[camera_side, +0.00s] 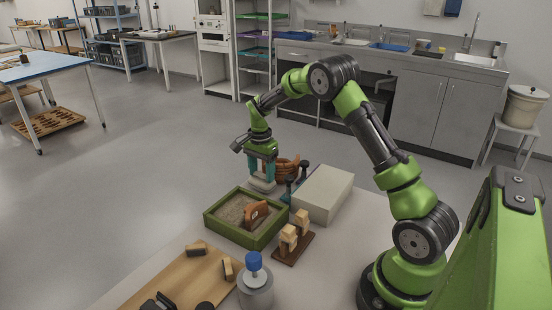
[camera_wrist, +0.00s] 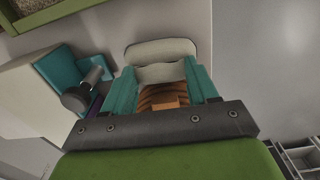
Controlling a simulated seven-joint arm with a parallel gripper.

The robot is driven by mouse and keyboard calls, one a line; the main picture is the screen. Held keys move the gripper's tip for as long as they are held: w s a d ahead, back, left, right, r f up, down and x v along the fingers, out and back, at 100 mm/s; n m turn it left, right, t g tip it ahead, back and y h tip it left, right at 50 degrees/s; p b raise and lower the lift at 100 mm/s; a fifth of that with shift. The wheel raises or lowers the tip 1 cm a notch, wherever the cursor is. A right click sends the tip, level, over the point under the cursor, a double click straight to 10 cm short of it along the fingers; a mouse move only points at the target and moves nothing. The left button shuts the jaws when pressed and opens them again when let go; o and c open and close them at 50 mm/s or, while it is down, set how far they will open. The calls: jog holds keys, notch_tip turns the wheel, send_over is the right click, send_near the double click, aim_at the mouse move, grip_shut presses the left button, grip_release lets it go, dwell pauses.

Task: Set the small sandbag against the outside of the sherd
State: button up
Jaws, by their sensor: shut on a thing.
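The small sandbag (camera_side: 262,185) is a pale, soft-looking pad held at the tips of my gripper (camera_side: 262,168). In the wrist view the sandbag (camera_wrist: 160,50) shows between and beyond the teal fingers of my gripper (camera_wrist: 161,76), which are shut on it. It hangs behind the far corner of the green-framed sand tray, outside the tray. The sherd (camera_side: 255,212) is a curved orange-brown piece standing in the sand of the tray (camera_side: 218,222). My gripper is above and behind the sherd, apart from it. The sherd does not show in the wrist view.
A coiled orange-brown item (camera_side: 288,170) is close behind my gripper. A pale box (camera_side: 324,193) and dark-knobbed tools (camera_side: 291,186) stand right of the tray. A wooden stand (camera_side: 293,245), a blue-topped jar (camera_side: 254,285) and a board with blocks (camera_side: 180,278) are nearer the camera.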

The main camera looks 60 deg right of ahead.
jog(key=shift+d, duration=0.5)
jog(key=shift+f, duration=0.2)
dwell(1.1)
jog(key=o, duration=1.1)
